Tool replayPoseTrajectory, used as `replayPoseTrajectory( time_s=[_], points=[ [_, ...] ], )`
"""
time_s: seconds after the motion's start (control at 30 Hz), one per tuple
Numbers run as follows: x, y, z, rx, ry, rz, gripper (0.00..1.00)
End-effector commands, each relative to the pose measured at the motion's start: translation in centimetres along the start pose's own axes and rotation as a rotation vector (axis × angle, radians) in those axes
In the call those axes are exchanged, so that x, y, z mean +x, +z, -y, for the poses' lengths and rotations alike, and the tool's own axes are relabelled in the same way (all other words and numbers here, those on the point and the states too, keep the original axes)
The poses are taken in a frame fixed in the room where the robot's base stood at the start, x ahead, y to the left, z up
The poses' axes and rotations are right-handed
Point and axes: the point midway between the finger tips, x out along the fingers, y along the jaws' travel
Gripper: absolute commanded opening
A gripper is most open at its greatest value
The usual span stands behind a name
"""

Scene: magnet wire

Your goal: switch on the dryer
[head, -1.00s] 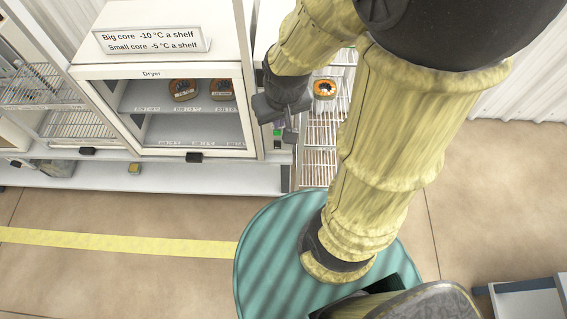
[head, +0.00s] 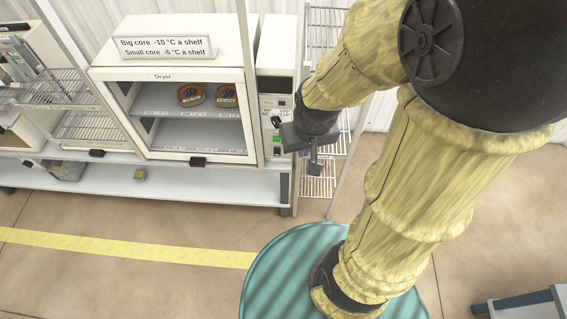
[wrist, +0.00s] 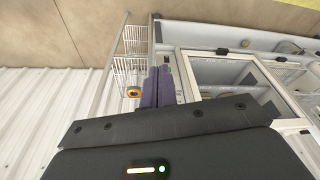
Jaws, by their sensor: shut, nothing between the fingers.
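The dryer (head: 165,73) is a white cabinet with a "Dryer" label and a framed window front. Two round brown cores, left (head: 191,95) and right (head: 225,95), sit on its upper shelf. Its control panel (head: 271,103) is a narrow column on the right, with a black knob (head: 276,122) and a green button or lamp (head: 277,139) below it. My gripper (head: 315,168) is shut and empty, to the right of the panel and apart from it in the picture. In the wrist view its dark fingers (wrist: 158,86) lie together, beside a small green spot (wrist: 168,69) on the panel.
A sign (head: 164,47) stands on the dryer. A wire rack (head: 318,187) stands right of it; an orange core (wrist: 133,93) sits there in the wrist view. Wire shelves (head: 88,127) are at left. The floor (head: 120,220) in front is clear.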

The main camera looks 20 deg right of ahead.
Motion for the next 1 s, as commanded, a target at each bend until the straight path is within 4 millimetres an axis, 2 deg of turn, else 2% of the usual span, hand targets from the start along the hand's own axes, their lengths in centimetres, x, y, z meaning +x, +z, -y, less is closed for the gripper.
replayPoseTrajectory(
  time_s=[0.2,0.37,0.6,1.0],
  points=[
    [0.4,-0.1,-0.1,-0.006,0.001,-0.005,0.0],
    [3.0,-0.5,-0.7,-0.059,0.015,-0.042,0.0],
    [10.2,-2.4,-2.7,-0.253,0.066,-0.171,0.0],
    [21.3,-5.6,-5.0,-0.628,0.162,-0.403,0.0]
  ],
)
